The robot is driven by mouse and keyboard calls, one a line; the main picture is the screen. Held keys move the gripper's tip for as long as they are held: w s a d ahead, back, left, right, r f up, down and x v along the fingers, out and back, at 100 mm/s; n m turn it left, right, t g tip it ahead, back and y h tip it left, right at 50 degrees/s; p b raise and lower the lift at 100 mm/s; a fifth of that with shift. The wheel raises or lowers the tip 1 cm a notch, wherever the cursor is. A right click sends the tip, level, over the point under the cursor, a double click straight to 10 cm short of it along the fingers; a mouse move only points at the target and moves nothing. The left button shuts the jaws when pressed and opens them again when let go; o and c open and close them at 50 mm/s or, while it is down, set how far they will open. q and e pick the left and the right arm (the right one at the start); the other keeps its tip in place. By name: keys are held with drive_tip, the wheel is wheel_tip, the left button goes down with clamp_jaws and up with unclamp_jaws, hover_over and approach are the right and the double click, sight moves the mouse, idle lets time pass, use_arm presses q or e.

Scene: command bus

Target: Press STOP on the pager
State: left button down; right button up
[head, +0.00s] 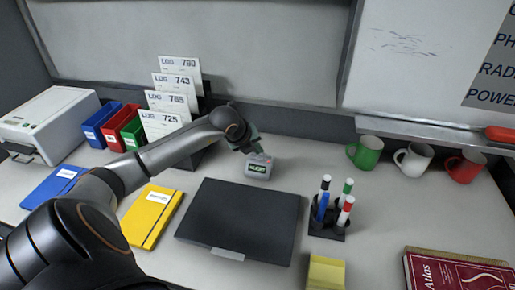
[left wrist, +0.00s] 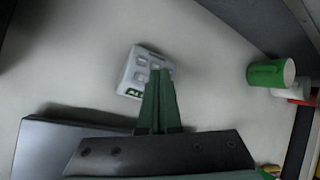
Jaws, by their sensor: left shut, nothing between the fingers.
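The pager (head: 259,168) is a small grey box with a green-lit display on its front, standing on the desk behind the dark laptop-like slab. In the left wrist view the pager (left wrist: 133,78) shows several buttons on its top and the green display at its lower edge. My left gripper (head: 250,147) is shut and empty, just above the pager's back edge. In the left wrist view its closed green fingertips (left wrist: 160,75) overlap the pager's right side, hiding part of the top. I cannot tell whether they touch it. Button labels are too small to read. My right gripper is out of view.
A dark flat slab (head: 240,222) lies in front of the pager. A pen holder (head: 328,231) with several markers stands to its right. Log cards (head: 163,124) stand behind my left arm. A green mug (head: 364,153) is at the back right.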

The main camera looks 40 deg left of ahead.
sight(258, 158)
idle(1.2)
use_arm(q)
drive_tip(key=shift+f, duration=0.1)
idle(0.4)
drive_tip(key=shift+s+f+b, duration=0.1)
drive_tip(key=shift+f+b, duration=0.2)
drive_tip(key=shift+b, duration=0.15)
drive_tip(key=shift+f+b, duration=0.35)
idle(0.4)
drive_tip(key=shift+r, duration=0.1)
drive_tip(key=shift+r+p, duration=0.45)
drive_tip(key=shift+r, duration=0.2)
drive_tip(key=shift+r, duration=0.1)
drive_tip(key=shift+w+a+r+p, duration=0.1)
drive_tip(key=shift+w+r+p, duration=0.15)
drive_tip(key=shift+r+p, duration=0.75)
drive_tip(key=shift+w+a+r+p, duration=0.15)
drive_tip(key=shift+r+p, duration=0.35)
drive_tip(key=shift+r, duration=0.9)
